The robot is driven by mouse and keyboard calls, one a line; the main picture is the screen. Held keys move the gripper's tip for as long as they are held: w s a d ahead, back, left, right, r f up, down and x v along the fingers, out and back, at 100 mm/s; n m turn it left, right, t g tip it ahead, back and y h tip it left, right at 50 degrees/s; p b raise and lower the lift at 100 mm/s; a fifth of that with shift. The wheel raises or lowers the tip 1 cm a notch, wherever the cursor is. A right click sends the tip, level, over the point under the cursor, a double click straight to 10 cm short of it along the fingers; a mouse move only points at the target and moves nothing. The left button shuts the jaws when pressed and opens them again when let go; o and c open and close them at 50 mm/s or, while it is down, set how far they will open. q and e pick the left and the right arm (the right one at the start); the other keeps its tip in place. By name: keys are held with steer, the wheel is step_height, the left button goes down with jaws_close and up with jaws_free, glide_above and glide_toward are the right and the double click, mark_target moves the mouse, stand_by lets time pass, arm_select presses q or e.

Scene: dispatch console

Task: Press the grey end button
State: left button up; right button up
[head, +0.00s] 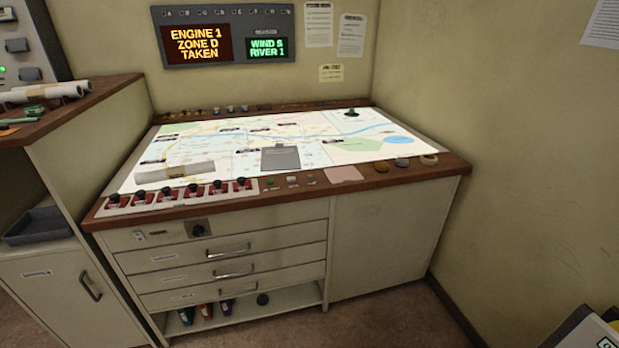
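Several small controls sit on the wooden front edge of the map console (415,178), right of the row of red switches (170,196). Among them are a pale, greyish button (292,181) and a darker small one (310,178). They are too small for me to tell for sure which is the grey end button, or whether any is pressed. Neither of my grippers is in view, and nothing of mine covers the controls.
A grey clipboard-like plate (281,158) and a rolled paper (175,170) lie on the lit map. A pink pad (344,174) and round items (402,162) lie along the front edge. The wall display (196,44) reads "ENGINE 1 ZONE D TAKEN".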

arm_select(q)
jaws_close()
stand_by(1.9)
